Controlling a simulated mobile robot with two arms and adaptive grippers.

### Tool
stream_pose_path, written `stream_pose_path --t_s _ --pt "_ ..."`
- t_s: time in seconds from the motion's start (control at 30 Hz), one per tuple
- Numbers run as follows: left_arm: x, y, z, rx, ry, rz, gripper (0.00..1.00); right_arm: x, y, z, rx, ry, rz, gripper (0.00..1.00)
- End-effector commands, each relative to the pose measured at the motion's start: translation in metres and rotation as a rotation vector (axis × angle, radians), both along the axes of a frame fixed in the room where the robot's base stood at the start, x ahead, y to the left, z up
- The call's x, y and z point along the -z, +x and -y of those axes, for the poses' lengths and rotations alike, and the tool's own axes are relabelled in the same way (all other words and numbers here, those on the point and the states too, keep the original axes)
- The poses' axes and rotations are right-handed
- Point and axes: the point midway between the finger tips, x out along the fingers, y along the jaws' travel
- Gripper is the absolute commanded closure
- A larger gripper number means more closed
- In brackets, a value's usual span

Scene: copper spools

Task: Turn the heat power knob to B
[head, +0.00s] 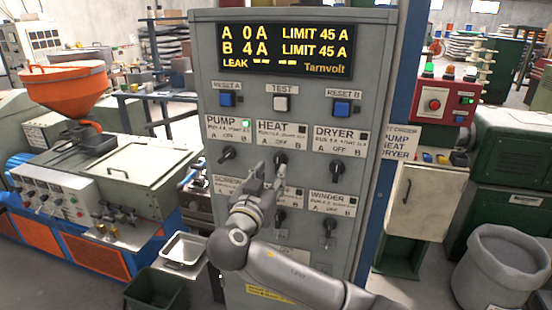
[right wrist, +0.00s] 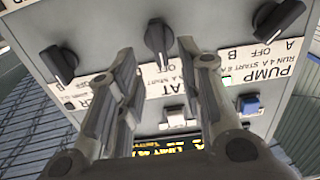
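The heat knob (head: 280,157) is a dark pointer knob under the HEAT label in the upper row of the grey panel (head: 375,110). In the right wrist view, which shows the panel upside down, the heat knob (right wrist: 158,42) points roughly toward OFF. My right gripper (head: 268,171) is just below the knob in the head view. In the right wrist view its two fingers (right wrist: 157,60) are open, one on each side of the knob, with gaps visible; I cannot tell any contact. My left gripper is not in view.
The pump knob (head: 228,153) is turned toward B beside a green light. The dryer knob (head: 337,171) is to the right, with more knobs below. The display (head: 285,50) reads A 0 A, B 4 A. A grey bin (head: 500,270) stands at right.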

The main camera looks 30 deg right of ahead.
Motion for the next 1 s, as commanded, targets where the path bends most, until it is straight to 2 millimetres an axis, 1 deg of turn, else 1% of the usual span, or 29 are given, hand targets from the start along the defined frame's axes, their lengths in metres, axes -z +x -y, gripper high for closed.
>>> stream_pose_path --t_s 0.03,0.13,0.3,0.47,0.7,0.9,0.97,1.0 --pt "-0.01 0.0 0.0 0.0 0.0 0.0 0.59 -0.006 0.006 0.009 0.005 -0.005 -0.003 0.65" --pt "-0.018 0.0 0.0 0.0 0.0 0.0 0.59 -0.005 0.018 0.022 0.004 -0.003 -0.002 0.65" --pt "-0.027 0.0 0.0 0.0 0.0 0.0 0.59 -0.003 0.032 0.037 0.0 -0.002 -0.002 0.65" --pt "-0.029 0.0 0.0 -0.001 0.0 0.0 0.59 0.0 0.036 0.042 -0.001 0.001 -0.002 0.65" --pt "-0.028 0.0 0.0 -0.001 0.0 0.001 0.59 0.001 0.037 0.042 -0.002 0.001 -0.002 0.65" --pt "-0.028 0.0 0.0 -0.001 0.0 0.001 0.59 0.001 0.036 0.042 -0.002 0.001 -0.002 0.91" --pt "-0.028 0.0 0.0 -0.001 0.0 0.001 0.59 0.001 0.036 0.042 -0.002 0.001 -0.002 0.99" --pt "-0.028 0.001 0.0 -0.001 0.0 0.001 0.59 0.001 0.036 0.042 -0.002 0.001 -0.002 1.0"
